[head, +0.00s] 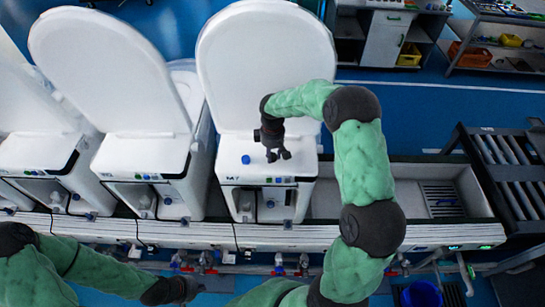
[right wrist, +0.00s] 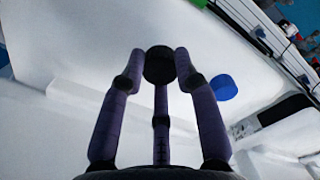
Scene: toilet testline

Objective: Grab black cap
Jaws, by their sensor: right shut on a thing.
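The black cap (right wrist: 159,65) is a short dark round piece in the right wrist view. It sits between the fingertips of my right gripper (right wrist: 158,68), which is shut on it. The cap cannot be told apart from the dark fingers there. My left gripper (head: 183,290) is low in the head view, away from the units, and its fingers are too unclear to read.
A blue cap (head: 246,159) lies on the same white top, left of my right gripper; it also shows in the right wrist view (right wrist: 222,88). Other toilet units with raised lids (head: 105,75) stand to the left. An open trough (head: 405,190) lies to the right.

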